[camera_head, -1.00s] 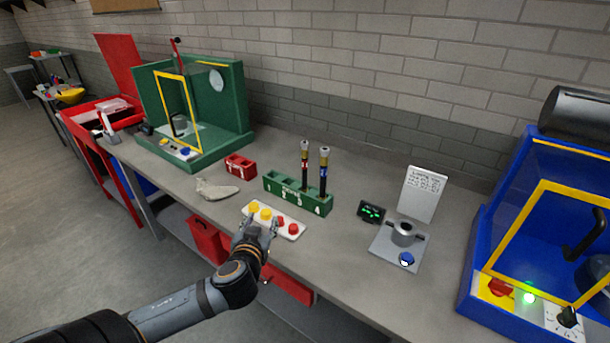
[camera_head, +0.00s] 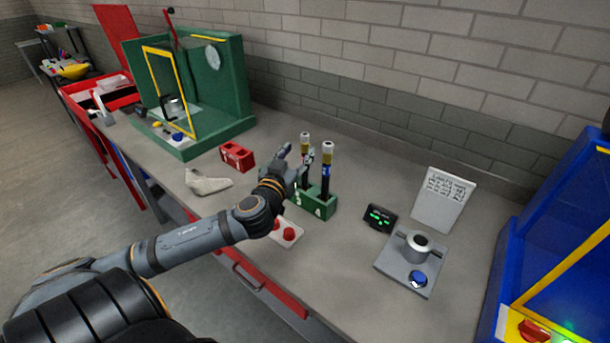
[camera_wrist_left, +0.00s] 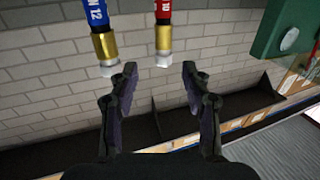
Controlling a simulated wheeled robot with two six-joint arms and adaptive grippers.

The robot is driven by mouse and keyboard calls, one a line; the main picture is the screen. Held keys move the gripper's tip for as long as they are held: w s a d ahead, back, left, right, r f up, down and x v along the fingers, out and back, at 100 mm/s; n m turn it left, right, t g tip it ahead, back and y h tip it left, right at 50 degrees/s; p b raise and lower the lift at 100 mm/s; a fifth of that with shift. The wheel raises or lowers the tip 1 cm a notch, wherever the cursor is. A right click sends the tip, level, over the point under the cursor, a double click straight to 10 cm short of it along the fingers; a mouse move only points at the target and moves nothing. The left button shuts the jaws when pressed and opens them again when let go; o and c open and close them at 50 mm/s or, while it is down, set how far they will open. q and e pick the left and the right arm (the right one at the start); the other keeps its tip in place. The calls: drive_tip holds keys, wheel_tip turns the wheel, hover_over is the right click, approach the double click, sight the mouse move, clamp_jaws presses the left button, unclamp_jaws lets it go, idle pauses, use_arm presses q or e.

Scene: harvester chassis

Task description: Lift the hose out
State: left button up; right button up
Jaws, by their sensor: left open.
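Two dark hoses with brass and silver ends stand upright in the green numbered rack (camera_head: 318,206). The blue-banded hose (camera_head: 327,168) is on the right and the other hose (camera_head: 305,141) is on the left. My left gripper (camera_head: 298,154) is open at the rack, beside the left hose, and my arm hides part of the rack. In the left wrist view, the red-banded hose (camera_wrist_left: 164,38) has its silver end between and just beyond my open fingertips (camera_wrist_left: 159,68). The blue-banded hose (camera_wrist_left: 102,40) is close to the left finger there. My right gripper is not in view.
A white tray with red buttons (camera_head: 287,232) is partly under my arm. A red block (camera_head: 237,156), a grey-white cloth-like piece (camera_head: 207,182) and the green booth (camera_head: 225,90) are to the left. A small display (camera_head: 380,217) and grey fixture (camera_head: 410,265) are to the right.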

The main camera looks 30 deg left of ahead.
sight(303, 140)
use_arm(q)
drive_tip(key=shift+x, duration=1.25)
drive_tip(key=w, duration=0.1)
drive_tip(key=w+a+r+p, duration=0.1)
drive_tip(key=shift+w+a, duration=0.15)
drive_tip(key=shift+w, duration=0.15)
drive_tip(key=shift+w+a+f, duration=0.1)
drive_tip(key=shift+w+f, duration=0.05)
drive_tip(key=shift+w, duration=0.35)
drive_tip(key=shift+w+a+f, duration=0.1)
drive_tip(key=shift+w+f, duration=0.05)
drive_tip(key=shift+w, duration=0.35)
drive_tip(key=shift+w+f, duration=0.1)
drive_tip(key=shift+s, duration=0.2)
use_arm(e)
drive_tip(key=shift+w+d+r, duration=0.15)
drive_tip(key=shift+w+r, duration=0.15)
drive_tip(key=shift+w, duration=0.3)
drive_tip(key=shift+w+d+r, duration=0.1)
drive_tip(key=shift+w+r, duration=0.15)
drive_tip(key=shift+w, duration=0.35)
use_arm(q)
drive_tip(key=shift+c, duration=1.4)
clamp_jaws()
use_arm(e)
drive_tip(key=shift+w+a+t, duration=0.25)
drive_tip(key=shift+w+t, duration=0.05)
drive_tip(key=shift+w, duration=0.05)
